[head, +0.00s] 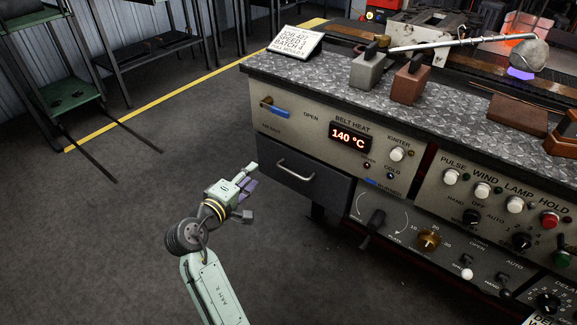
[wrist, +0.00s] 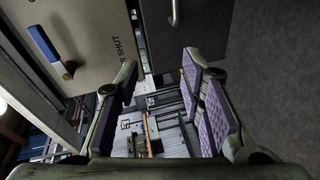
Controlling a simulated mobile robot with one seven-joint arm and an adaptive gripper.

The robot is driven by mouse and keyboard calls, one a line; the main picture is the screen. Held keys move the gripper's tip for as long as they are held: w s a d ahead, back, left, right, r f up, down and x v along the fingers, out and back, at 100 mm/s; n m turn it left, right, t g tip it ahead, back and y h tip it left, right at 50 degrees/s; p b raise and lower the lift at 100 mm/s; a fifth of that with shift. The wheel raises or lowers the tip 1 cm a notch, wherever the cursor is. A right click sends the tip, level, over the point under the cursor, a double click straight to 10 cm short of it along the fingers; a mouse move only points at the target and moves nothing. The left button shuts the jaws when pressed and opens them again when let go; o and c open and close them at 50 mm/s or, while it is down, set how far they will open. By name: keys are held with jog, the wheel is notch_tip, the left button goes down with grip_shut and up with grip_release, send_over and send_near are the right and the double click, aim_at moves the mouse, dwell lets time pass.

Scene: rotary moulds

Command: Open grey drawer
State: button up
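The grey drawer (head: 323,190) is a dark grey front at the lower left of the console, below the beige panel. It looks shut. Its curved metal handle (head: 295,171) runs along the upper part of the front. In the wrist view the dark drawer front (wrist: 156,42) is at the top centre, with part of the handle (wrist: 175,13) at the top edge. My gripper (head: 251,191) is to the left of the drawer, apart from the handle. In the wrist view its purple-padded fingers (wrist: 162,100) are spread wide with nothing between them.
The console's top (head: 330,74) carries a grey block (head: 367,71), a brown block (head: 408,84) and a sign (head: 295,42). A blue-handled lever (head: 274,109) sticks out above the drawer. The floor (head: 130,220) at left is clear.

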aim_at(291, 171)
jog(key=d+f+h, duration=0.1)
jog(key=d+f+g+h, duration=0.1)
jog(key=d, duration=0.1)
jog(key=d+f+g, duration=0.1)
jog(key=d, duration=0.1)
jog(key=shift+s+d+f+h, duration=0.25)
jog(key=shift+s+h, duration=0.05)
jog(key=shift+h, duration=0.1)
jog(key=c, duration=0.3)
jog(key=b+x, duration=0.4)
jog(key=x, duration=0.6)
jog(key=shift+w+a+r, duration=0.1)
jog(key=shift+w+r, duration=0.05)
grip_shut()
